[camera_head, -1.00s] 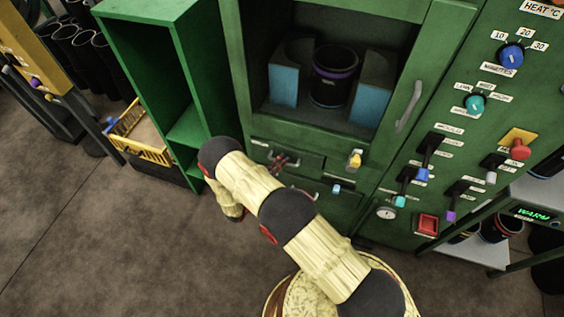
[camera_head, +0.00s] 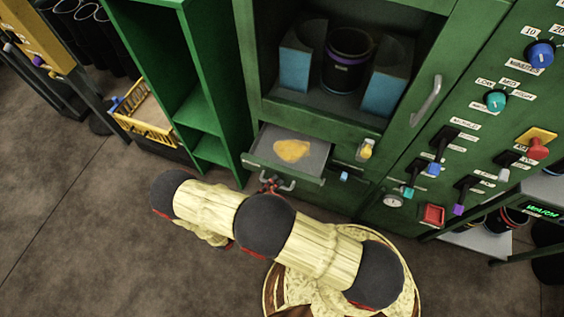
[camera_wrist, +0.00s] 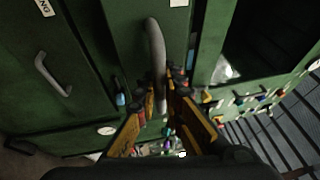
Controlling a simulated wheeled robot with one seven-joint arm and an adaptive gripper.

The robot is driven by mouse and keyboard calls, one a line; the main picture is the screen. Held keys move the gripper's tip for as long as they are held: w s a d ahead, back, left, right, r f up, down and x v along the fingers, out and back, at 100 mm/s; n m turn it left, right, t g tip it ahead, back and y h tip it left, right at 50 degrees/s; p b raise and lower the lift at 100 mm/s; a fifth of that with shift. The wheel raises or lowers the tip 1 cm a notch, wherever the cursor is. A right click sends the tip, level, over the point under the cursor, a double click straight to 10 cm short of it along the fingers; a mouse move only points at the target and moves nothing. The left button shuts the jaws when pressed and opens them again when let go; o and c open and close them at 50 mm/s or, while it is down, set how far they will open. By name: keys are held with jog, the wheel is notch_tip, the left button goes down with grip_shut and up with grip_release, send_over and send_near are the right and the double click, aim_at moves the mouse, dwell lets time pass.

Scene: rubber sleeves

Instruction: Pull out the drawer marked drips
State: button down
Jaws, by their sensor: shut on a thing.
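A shallow green drawer (camera_head: 311,174) stands pulled out below the cabinet window, with a yellow-orange puddle (camera_head: 292,150) on its grey floor. Its grey bar handle (camera_head: 289,186) is on the front. My gripper (camera_head: 270,185) is shut on that handle. In the wrist view the handle (camera_wrist: 153,42) runs up between the orange and black fingers of my gripper (camera_wrist: 165,88). No label on this drawer is readable in either view.
A second handle (camera_wrist: 52,74) is on a green front left in the wrist view. A yellow knob (camera_head: 366,150) and a blue knob (camera_head: 344,176) are right of the drawer. A green shelf (camera_head: 206,118) stands close left. Floor in front is clear.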

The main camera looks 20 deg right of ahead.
jog(key=s+a, duration=0.7)
jog(key=s, duration=0.3)
jog(key=shift+a+b, duration=0.2)
jog(key=shift+b, duration=0.25)
jog(key=shift+s, duration=0.1)
jog(key=c, duration=2.2)
grip_release()
jog(key=shift+o, duration=0.2)
jog(key=v, duration=1.2)
